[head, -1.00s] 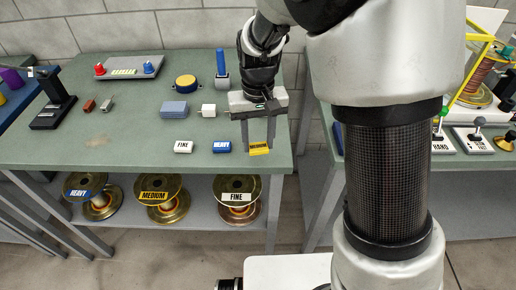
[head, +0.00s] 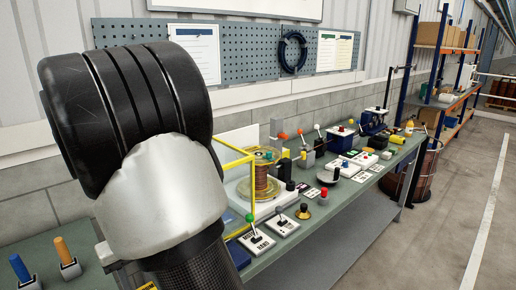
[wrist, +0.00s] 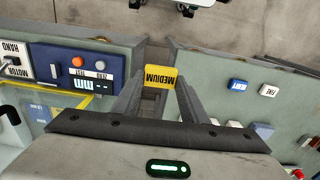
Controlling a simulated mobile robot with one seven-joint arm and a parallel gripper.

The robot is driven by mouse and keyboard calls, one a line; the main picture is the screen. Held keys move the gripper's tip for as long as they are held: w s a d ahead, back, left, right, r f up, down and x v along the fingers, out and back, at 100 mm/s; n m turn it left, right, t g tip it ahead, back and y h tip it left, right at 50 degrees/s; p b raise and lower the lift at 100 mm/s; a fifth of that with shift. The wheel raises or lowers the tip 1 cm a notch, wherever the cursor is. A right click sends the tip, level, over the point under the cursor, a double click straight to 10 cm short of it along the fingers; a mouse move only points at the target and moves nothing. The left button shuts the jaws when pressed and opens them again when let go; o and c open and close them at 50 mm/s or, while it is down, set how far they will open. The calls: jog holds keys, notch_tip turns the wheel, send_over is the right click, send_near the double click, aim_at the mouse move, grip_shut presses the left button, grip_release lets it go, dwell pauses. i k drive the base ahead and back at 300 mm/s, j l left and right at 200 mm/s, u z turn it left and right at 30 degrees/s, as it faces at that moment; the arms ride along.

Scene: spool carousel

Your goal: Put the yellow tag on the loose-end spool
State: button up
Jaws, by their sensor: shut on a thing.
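In the wrist view, my gripper (wrist: 160,88) is shut on the yellow tag (wrist: 161,76), which reads MEDIUM upside down. It holds the tag between its fingertips, above the gap between two benches. In the head view my arm fills the left side, and I cannot make out the fingers. A copper-coloured wound spool (head: 266,182) stands upright in a yellow-framed guard on the long bench. No loose wire end can be made out on it.
A blue HEAVY tag (wrist: 237,85) and a white FINE tag (wrist: 269,90) lie on the green bench. A blue panel (wrist: 70,62) with a display is left of the gap. The long bench (head: 330,228) carries levers and several small devices. Open floor (head: 440,230) lies right.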

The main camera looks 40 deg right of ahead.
aim_at(269, 150)
jog(key=l+z, duration=0.4)
jog(key=l, duration=2.5)
jog(key=i, duration=0.1)
